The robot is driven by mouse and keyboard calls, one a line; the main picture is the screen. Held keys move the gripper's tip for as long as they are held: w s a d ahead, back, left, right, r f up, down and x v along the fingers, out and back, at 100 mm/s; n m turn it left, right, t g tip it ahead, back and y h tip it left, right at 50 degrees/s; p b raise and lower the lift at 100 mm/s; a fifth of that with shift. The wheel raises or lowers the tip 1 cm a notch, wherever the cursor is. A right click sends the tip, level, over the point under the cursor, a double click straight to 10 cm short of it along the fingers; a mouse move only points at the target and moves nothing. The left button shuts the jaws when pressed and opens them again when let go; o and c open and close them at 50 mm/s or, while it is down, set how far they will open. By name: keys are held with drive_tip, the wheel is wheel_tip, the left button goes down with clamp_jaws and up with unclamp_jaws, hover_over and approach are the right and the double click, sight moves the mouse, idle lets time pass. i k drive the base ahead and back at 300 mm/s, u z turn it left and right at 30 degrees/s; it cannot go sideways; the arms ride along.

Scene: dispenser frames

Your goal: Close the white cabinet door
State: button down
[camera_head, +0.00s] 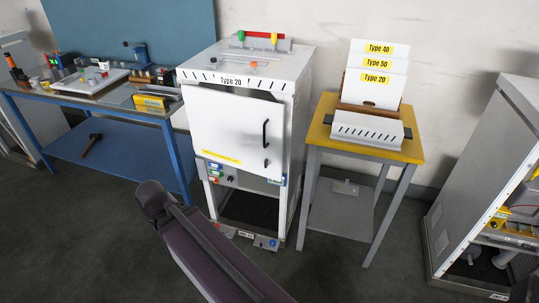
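The white cabinet (300,75) labelled "Type 20" stands in the middle of the head view. Its white door (225,125) has a black handle (266,134) near the right edge and a yellow label low on the left. The door seems slightly ajar: a dark gap shows along its top, widest toward the right. My dark arm link rises from the bottom edge in front of the cabinet. It appears apart from the door. My gripper is not in view, so its opening and contents cannot be seen.
A blue workbench (120,150) with tools stands at the left. A yellow-topped table (413,152) holding "Type" panels stands close to the cabinet's right. A grey open cabinet (470,175) is at far right. Floor (120,240) is clear in front.

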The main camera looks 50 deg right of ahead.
sight(240, 133)
drive_tip(key=u, duration=0.15)
drive_tip(key=k, duration=1.35)
drive_tip(key=z, duration=1)
drive_tip(key=i, duration=1)
drive_tip(key=z, duration=0.05)
